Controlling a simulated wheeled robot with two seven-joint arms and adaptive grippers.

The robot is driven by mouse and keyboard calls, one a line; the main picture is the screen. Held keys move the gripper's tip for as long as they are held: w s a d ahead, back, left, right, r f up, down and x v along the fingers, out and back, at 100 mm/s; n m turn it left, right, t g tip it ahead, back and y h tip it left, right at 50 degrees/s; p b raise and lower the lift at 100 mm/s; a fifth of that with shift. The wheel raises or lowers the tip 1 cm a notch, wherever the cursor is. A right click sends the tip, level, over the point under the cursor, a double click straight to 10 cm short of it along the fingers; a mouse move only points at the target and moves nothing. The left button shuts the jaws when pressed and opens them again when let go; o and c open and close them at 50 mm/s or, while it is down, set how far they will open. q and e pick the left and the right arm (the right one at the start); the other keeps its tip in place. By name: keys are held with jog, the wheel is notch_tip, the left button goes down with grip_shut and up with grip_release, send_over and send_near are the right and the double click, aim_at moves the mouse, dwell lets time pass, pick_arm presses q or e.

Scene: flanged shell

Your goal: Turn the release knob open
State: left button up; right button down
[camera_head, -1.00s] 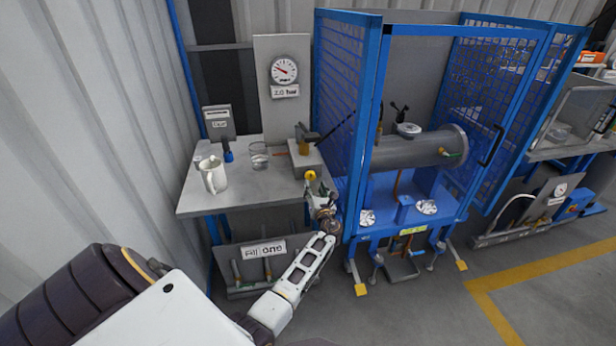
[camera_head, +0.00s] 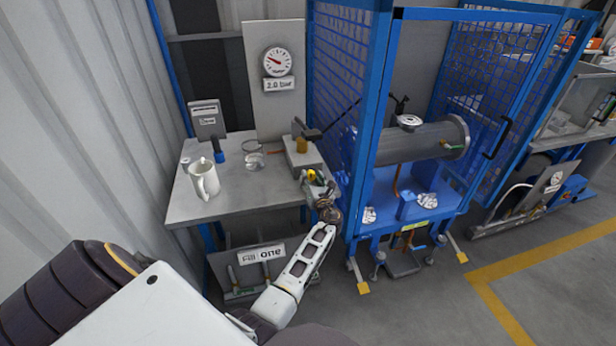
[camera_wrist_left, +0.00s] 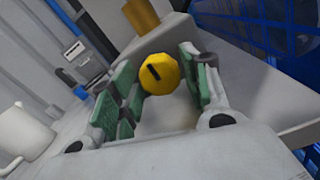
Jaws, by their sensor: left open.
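The release knob (camera_wrist_left: 154,74) is yellow with a dark slot mark and sits on the front of a grey block, seen in the left wrist view. In the head view the knob (camera_head: 311,175) is small and partly covered by my gripper. My left gripper (camera_wrist_left: 158,88) is open, its green-padded fingers standing on either side of the knob with gaps showing. In the head view the left gripper (camera_head: 318,184) is at the table's right front corner, just before the block. My right gripper does not show.
A white jug (camera_head: 205,180), a glass (camera_head: 254,161) and a small blue-topped item (camera_head: 219,156) stand on the grey table (camera_head: 236,196). A gauge (camera_head: 277,62) reading near a 2.0 bar label is behind. The blue mesh cage (camera_head: 375,120) stands close right of my gripper.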

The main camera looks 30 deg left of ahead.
pick_arm(q)
jog(key=shift+w+a, duration=0.15)
jog(key=shift+w, duration=0.05)
jog(key=shift+r, duration=0.1)
jog(key=shift+c, duration=1.3)
jog(key=c, duration=0.5)
jog(key=shift+n, duration=0.4)
jog(key=shift+n+b, duration=0.5)
jog(key=shift+n, duration=0.7)
jog(key=shift+n+b, duration=0.6)
jog(key=shift+n, duration=0.7)
jog(key=o, duration=0.8)
jog(key=shift+c, duration=0.2)
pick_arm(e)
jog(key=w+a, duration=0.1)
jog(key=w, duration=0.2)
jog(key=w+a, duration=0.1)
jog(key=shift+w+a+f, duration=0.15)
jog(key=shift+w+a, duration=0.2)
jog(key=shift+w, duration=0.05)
pick_arm(q)
jog(key=shift+s, duration=0.1)
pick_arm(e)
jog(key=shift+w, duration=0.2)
